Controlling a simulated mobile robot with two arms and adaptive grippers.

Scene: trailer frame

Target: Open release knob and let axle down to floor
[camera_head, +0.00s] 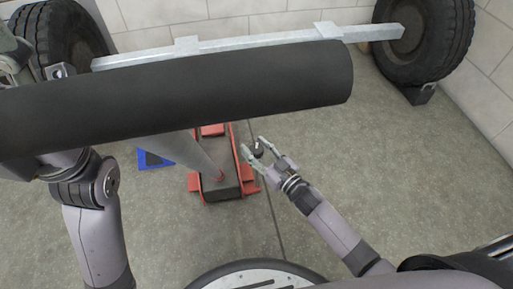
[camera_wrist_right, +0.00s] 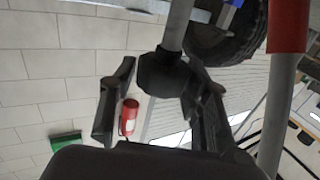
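The axle (camera_head: 240,42) is a grey metal beam across the top of the head view, between two black wheels; it is partly hidden by a thick black handle (camera_head: 180,95). A red floor jack (camera_head: 192,182) stands on the floor below. The release knob (camera_head: 258,151) is small and dark; in the right wrist view the knob (camera_wrist_right: 165,73) sits on the end of a grey rod. My right gripper (camera_head: 260,153) is open, with its fingers on either side of the knob; the left finger shows a gap, contact at the other is unclear. My left gripper is mostly hidden behind the black handle.
The left wheel (camera_head: 62,38) and right wheel (camera_head: 425,35) stand near the white block wall. A black chock (camera_head: 418,94) lies at the right wheel. A blue item (camera_head: 155,161) lies left of the jack. The floor right of my right gripper is clear.

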